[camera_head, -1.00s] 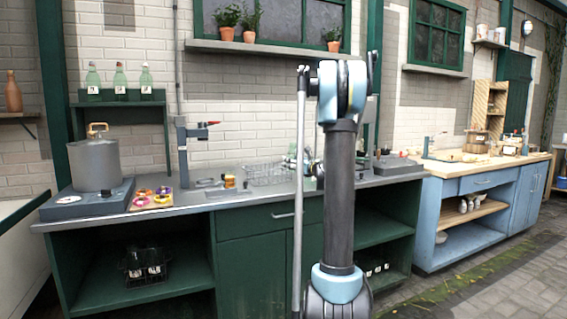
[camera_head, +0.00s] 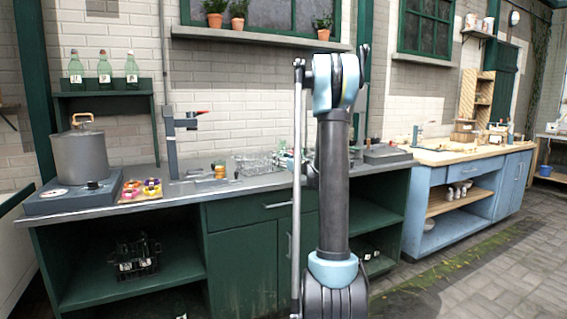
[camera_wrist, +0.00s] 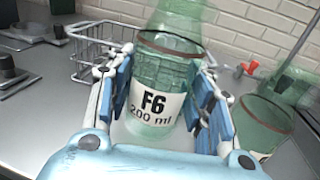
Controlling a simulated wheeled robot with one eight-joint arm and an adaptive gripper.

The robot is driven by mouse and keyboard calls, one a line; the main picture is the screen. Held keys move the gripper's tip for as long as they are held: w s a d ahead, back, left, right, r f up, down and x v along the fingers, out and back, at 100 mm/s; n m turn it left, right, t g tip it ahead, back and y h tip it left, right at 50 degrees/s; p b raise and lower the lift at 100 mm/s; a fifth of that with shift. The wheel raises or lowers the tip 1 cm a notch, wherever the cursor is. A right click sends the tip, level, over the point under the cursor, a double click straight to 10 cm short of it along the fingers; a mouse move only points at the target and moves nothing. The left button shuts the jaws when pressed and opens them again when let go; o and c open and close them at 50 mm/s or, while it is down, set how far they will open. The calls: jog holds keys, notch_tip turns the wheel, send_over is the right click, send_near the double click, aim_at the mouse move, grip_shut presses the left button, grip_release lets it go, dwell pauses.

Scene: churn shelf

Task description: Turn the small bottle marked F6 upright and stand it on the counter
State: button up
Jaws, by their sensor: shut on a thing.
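The small green glass bottle marked F6 (camera_wrist: 157,108) fills the middle of the wrist view. Its white label reads F6, 200 ml, right way up in that picture, with the bottle leaning slightly. My gripper (camera_wrist: 168,78) is shut on it, one blue-padded finger on each side. The grey counter (camera_wrist: 50,108) lies beneath and to the left. In the head view my arm hides the gripper, and the counter (camera_head: 110,210) runs behind it.
A wire basket (camera_wrist: 88,40) stands behind the bottle, and another green glass vessel (camera_wrist: 262,125) is close at right. In the head view a pot (camera_head: 80,157), coloured rings (camera_head: 141,188) and a stand (camera_head: 171,145) occupy the counter's left. Some bare counter shows along the front edge.

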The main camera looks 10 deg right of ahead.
jog(key=shift+s+r, duration=0.1)
jog(key=shift+s, duration=0.1)
dwell(0.6)
jog(key=shift+f, duration=0.8)
jog(key=shift+f, duration=0.15)
jog(key=shift+f, duration=0.45)
jog(key=shift+f, duration=0.45)
dwell(0.3)
jog(key=o, duration=1.1)
jog(key=shift+o, duration=0.2)
